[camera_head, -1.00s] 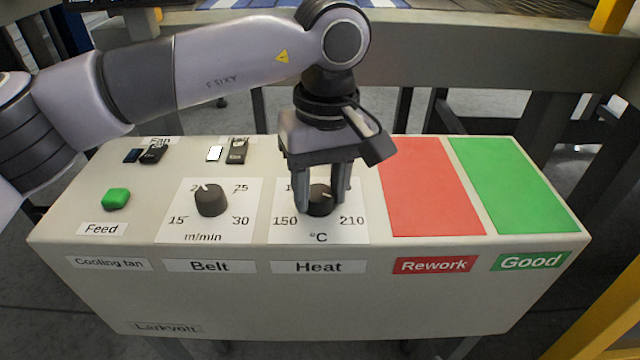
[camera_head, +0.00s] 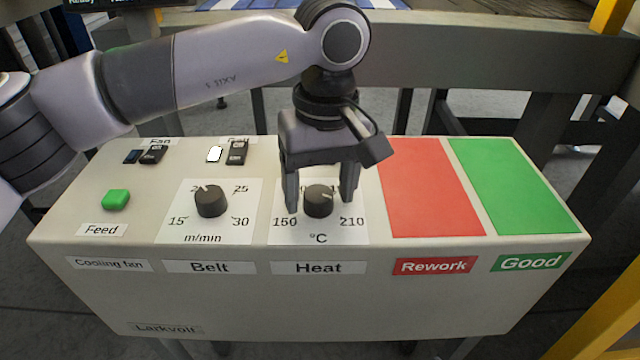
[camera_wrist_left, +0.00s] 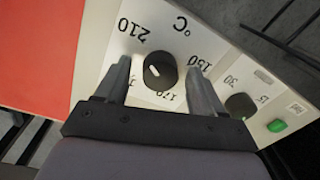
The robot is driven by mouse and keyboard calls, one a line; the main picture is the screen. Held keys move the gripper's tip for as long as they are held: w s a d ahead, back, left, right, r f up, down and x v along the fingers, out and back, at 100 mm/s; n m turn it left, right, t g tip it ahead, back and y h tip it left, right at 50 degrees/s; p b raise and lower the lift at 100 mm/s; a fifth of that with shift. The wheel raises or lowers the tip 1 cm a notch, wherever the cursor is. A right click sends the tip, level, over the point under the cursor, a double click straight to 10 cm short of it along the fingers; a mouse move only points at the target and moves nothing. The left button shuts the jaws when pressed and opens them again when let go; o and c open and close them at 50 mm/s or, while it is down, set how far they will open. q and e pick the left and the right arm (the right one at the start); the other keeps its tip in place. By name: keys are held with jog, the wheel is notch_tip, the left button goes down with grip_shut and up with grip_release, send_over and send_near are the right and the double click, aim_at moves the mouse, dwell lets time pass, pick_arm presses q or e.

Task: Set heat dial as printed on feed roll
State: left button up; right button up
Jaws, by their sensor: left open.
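The heat dial (camera_head: 319,202) is a dark round knob on a white scale plate marked 150 to 210 °C; it also shows in the left wrist view (camera_wrist_left: 160,72). My left gripper (camera_head: 320,207) is open, one finger on each side of the dial with gaps between. The fingers and palm hide part of the upper scale numbers. In the wrist view 210, 150 and 170 show. The printed feed roll is not identifiable. My right gripper is not in view.
The belt dial (camera_head: 210,201) stands left of the heat dial, then a green feed button (camera_head: 116,199) and rocker switches (camera_head: 152,154) behind. Flat red (camera_head: 430,188) and green (camera_head: 515,185) areas lie right. A grey beam (camera_head: 480,85) runs behind the box.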

aim_at(323, 194)
pick_arm(q)
jog(key=r, duration=0.7)
jog(key=shift+d+r, duration=0.1)
jog(key=shift+d, duration=0.1)
